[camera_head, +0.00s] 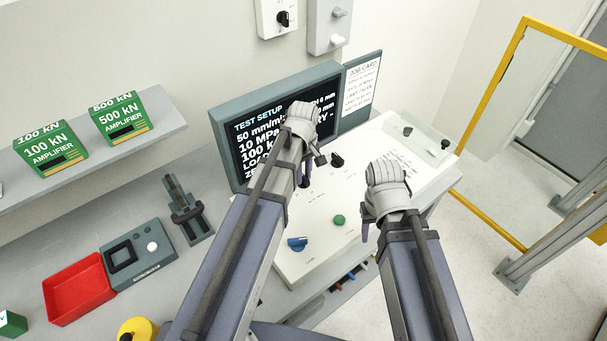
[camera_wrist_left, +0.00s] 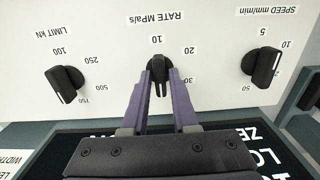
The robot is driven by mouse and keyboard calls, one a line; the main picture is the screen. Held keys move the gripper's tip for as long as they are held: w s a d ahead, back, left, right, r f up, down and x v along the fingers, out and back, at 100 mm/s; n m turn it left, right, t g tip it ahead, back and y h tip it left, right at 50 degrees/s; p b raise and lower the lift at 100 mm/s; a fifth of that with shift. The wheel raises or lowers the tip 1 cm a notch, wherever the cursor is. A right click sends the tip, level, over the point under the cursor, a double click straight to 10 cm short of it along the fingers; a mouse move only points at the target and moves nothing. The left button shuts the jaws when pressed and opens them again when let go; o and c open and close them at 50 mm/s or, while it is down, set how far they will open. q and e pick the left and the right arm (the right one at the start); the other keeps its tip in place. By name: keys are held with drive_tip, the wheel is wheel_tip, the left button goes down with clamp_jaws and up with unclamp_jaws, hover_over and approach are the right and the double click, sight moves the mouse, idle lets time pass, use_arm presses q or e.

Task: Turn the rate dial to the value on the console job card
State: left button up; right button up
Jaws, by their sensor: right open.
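The rate dial (camera_wrist_left: 161,68) is a black knob labelled RATE MPa/s, with 10, 20 and 30 readable around it. Its bar points towards the bottom of the left wrist view; its exact setting is unclear. The purple fingertips of my left gripper (camera_wrist_left: 160,77) stand on either side of the dial; whether they press on it is unclear. In the head view my left gripper (camera_head: 305,170) is over the console (camera_head: 318,262), hiding the dial. My right gripper (camera_head: 366,231) is open over the console's right part. The job card (camera_head: 361,84) stands beside the screen, its values too small to read.
The limit dial (camera_wrist_left: 66,83) and speed dial (camera_wrist_left: 262,66) flank the rate dial. The screen (camera_head: 262,118) shows 50 mm/min, 10 MPa and 100 kN. A red tray (camera_head: 78,290) lies left.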

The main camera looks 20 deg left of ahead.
use_arm(q)
clamp_jaws()
idle(0.4)
drive_tip(key=m, duration=0.5)
drive_tip(key=shift+m, duration=0.4)
drive_tip(key=m, duration=0.5)
drive_tip(key=shift+m, duration=0.4)
drive_tip(key=shift+o, duration=1.9)
unclamp_jaws()
